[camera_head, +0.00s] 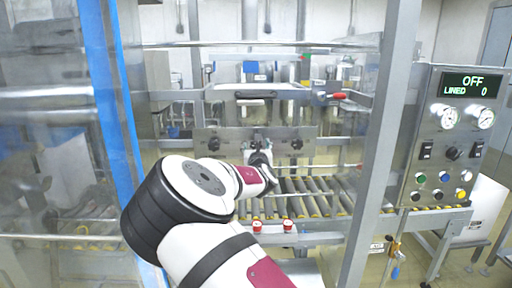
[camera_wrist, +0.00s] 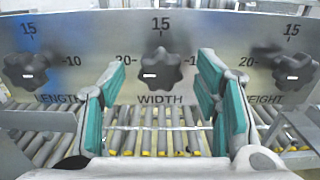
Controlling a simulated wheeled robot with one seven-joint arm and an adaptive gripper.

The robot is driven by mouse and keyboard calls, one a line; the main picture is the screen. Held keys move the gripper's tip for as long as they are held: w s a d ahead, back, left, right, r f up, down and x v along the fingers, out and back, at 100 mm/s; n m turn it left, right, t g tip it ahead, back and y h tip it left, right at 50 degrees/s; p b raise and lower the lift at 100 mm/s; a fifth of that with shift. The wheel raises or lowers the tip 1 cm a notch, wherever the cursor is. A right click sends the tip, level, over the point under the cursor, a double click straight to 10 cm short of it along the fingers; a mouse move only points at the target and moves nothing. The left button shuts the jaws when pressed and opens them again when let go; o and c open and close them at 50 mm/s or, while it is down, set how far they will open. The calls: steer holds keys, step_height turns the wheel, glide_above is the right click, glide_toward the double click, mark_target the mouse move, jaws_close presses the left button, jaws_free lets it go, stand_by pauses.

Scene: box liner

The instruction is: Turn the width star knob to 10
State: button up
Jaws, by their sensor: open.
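The width star knob (camera_wrist: 160,72) is a dark multi-lobed knob with a small white mark, on a metal panel above the word WIDTH. Its scale shows 15 above, 20 at the left and 10 at the right, partly covered by a finger. In the head view my gripper (camera_head: 262,168) is in front of the panel and partly hides the knob.
The length knob (camera_wrist: 27,73) is at the left and the height knob (camera_wrist: 293,72) at the right. A roller conveyor (camera_head: 320,196) runs below the panel. A control box (camera_head: 445,135) reading OFF, LINED 0 stands at the right. A metal post (camera_head: 383,150) stands between.

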steer(key=shift+w, duration=0.8)
steer(key=c, duration=1.1)
steer(key=shift+c, duration=0.2)
